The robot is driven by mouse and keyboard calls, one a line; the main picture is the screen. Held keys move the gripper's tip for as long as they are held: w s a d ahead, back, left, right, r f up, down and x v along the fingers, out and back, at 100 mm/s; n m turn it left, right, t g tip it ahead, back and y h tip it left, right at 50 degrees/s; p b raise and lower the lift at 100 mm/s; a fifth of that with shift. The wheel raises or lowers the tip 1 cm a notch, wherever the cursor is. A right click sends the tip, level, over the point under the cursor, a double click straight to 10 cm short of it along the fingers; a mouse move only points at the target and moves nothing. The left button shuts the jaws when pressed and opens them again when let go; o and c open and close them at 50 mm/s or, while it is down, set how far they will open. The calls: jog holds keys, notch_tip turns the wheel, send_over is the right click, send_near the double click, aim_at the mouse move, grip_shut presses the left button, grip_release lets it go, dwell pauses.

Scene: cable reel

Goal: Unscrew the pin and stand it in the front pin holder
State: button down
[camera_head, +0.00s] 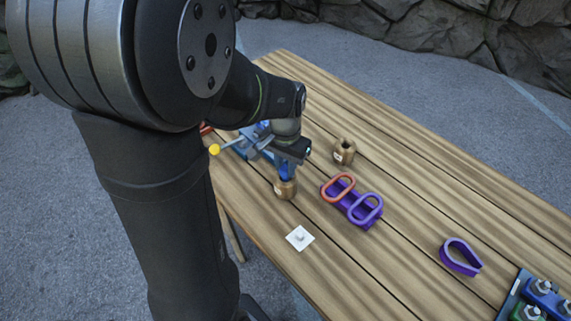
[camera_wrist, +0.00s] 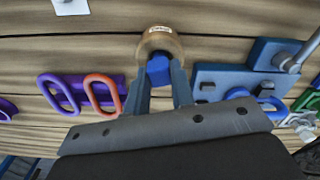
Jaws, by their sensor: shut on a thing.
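My gripper (camera_head: 287,163) is shut on the blue pin (camera_head: 288,172), directly over a brown round pin holder (camera_head: 285,189) with a white label. In the wrist view the blue pin (camera_wrist: 158,70) is between my two fingers (camera_wrist: 160,86), in front of or inside the mouth of the brown holder (camera_wrist: 160,42). The pin looks upright in the head view; its lower end is hidden, so I cannot tell how deep it sits. A second brown holder (camera_head: 344,151) stands farther back with its hole empty.
A purple rack (camera_head: 347,211) carries an orange link (camera_head: 338,187) and a purple link (camera_head: 366,207). A white square (camera_head: 299,238) lies in front. A purple shackle (camera_head: 460,257) and a board with bolts (camera_head: 535,298) are at right. A blue fixture (camera_wrist: 225,82) is beside the holder.

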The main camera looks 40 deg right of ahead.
jog(key=shift+f, duration=0.5)
jog(key=c, duration=1.2)
grip_release()
jog(key=shift+o, duration=0.2)
notch_tip(320, 180, up, 17)
jog(key=shift+r, duration=0.2)
jog(key=shift+f, duration=0.1)
notch_tip(320, 180, down, 17)
jog(key=shift+f, duration=0.15)
